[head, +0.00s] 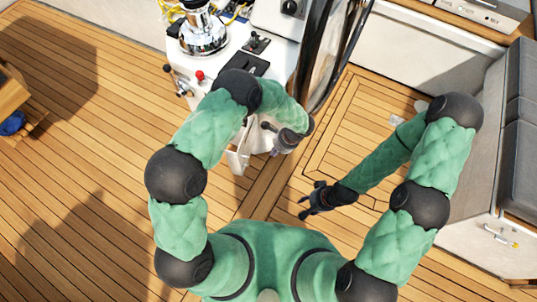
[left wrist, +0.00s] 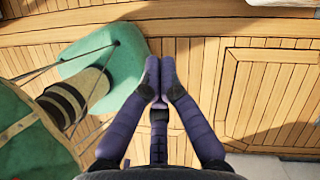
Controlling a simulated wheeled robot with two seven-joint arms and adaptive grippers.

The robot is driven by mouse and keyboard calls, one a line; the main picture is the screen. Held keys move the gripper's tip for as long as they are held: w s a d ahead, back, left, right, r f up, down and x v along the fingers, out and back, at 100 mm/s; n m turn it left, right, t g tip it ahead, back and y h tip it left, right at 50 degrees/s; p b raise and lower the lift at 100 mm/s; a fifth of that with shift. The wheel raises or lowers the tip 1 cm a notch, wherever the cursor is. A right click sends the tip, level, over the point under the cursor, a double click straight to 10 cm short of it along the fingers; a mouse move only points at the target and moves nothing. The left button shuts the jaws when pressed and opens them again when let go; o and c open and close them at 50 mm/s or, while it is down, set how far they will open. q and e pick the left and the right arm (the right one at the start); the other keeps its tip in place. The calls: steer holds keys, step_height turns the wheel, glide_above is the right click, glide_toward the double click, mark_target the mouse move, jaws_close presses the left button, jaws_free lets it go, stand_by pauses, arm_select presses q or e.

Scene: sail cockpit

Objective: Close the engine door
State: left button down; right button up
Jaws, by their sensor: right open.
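The engine door appears to be the small white panel (head: 238,160) low on the front of the white console, standing out from it at an angle. My left arm hides part of it. My left gripper (head: 287,143) is just right of this panel, by the console's lower corner; I cannot tell whether it touches. In the left wrist view, its fingers (left wrist: 159,78) are together with nothing between them, above the wooden deck. My right gripper (head: 314,200) is open and empty over the deck, lower right of the left one.
The white console (head: 236,62) carries levers, a red knob (head: 200,75) and a compass (head: 203,35). A dark wheel rim (head: 325,50) rises at its right. A grey-cushioned bench (head: 518,120) stands at the right.

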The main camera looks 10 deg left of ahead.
arm_select(q)
steer(key=a+f+b, duration=0.4)
steer(key=a+f, duration=0.3)
steer(key=f, duration=0.1)
steer(key=shift+s+a+f, duration=0.25)
steer(key=shift+s+f, duration=0.1)
steer(key=shift+f, duration=0.05)
